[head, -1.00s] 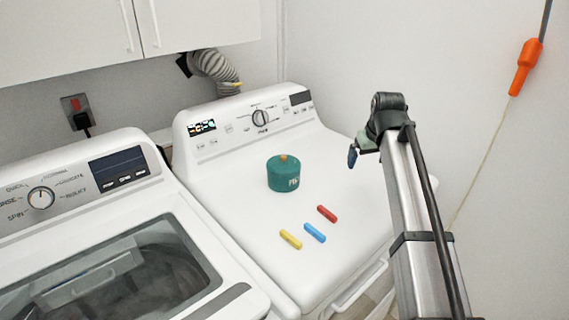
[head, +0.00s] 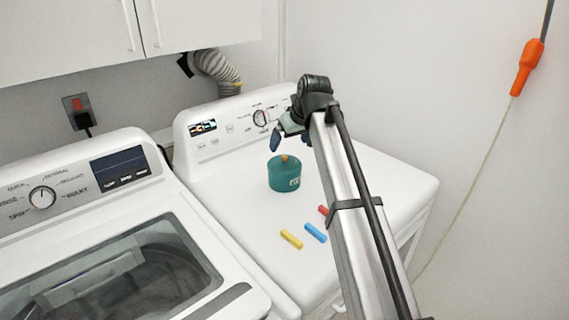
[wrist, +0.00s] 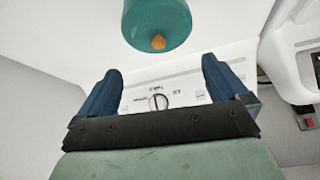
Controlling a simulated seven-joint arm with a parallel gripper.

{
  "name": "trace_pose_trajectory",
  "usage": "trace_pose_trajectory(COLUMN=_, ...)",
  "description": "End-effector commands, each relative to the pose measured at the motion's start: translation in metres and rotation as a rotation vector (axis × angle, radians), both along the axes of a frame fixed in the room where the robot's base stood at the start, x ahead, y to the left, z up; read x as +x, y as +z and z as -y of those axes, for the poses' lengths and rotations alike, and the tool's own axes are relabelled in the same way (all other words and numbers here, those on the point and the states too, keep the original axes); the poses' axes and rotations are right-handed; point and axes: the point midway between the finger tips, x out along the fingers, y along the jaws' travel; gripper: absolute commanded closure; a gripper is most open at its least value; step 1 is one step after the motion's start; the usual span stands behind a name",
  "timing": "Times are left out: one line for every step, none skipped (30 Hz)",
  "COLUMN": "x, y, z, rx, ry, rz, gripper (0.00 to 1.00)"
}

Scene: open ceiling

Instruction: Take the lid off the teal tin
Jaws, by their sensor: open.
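The teal tin (head: 284,179) stands upright on the white machine's top, with its lid (head: 284,162) on and an orange knob (head: 285,157) at the lid's centre. My gripper (head: 275,140) is above the tin and a little behind it, apart from it; one blue finger shows clearly. In the wrist view, the gripper's two blue fingers (wrist: 160,85) are spread with nothing between them. The tin (wrist: 155,18) is at the top edge there, beyond the fingertips, with its knob (wrist: 158,42) towards the gripper and part of it cut off.
Yellow (head: 291,239), blue (head: 315,232) and red (head: 323,210) sticks lie in front of the tin; my arm partly covers the red one. The control panel (head: 203,127) rises behind. A second machine (head: 120,260) stands at left. The top right of the tin's machine is clear.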

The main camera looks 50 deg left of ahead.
Motion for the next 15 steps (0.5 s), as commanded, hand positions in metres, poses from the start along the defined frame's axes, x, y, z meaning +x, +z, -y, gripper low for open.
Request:
trace_pose_trajectory(x=0.001, y=-0.006, z=-0.004, rx=-0.001, ry=0.0, rz=0.0, gripper=0.0)
trace_pose_trajectory(x=0.001, y=-0.008, z=-0.005, rx=0.0, ry=0.0, rz=0.0, gripper=0.0)
trace_pose_trajectory(x=0.001, y=-0.011, z=-0.006, rx=0.0, ry=0.0, rz=0.0, gripper=0.0)
trace_pose_trajectory(x=0.002, y=-0.012, z=-0.007, rx=0.0, ry=0.0, rz=0.0, gripper=0.0)
trace_pose_trajectory(x=0.002, y=-0.014, z=-0.008, rx=0.0, ry=0.0, rz=0.0, gripper=0.0)
trace_pose_trajectory(x=0.002, y=-0.015, z=-0.008, rx=0.0, ry=0.0, rz=0.0, gripper=0.0)
trace_pose_trajectory(x=0.002, y=-0.016, z=-0.009, rx=0.0, ry=0.0, rz=0.001, gripper=0.0)
trace_pose_trajectory(x=0.002, y=-0.016, z=-0.009, rx=0.0, ry=0.0, rz=0.001, gripper=0.0)
trace_pose_trajectory(x=0.002, y=-0.017, z=-0.009, rx=0.0, ry=0.0, rz=0.001, gripper=0.0)
trace_pose_trajectory(x=0.002, y=-0.018, z=-0.009, rx=0.0, ry=0.0, rz=0.0, gripper=0.0)
trace_pose_trajectory(x=0.002, y=-0.02, z=-0.01, rx=0.0, ry=0.0, rz=0.0, gripper=0.0)
trace_pose_trajectory(x=0.002, y=-0.022, z=-0.01, rx=-0.001, ry=0.0, rz=0.0, gripper=0.0)
trace_pose_trajectory(x=0.002, y=-0.025, z=-0.011, rx=-0.001, ry=0.0, rz=0.0, gripper=0.0)
trace_pose_trajectory(x=0.002, y=-0.028, z=-0.012, rx=-0.001, ry=0.0, rz=0.0, gripper=0.0)
trace_pose_trajectory(x=0.002, y=-0.032, z=-0.013, rx=-0.001, ry=0.0, rz=0.0, gripper=0.0)
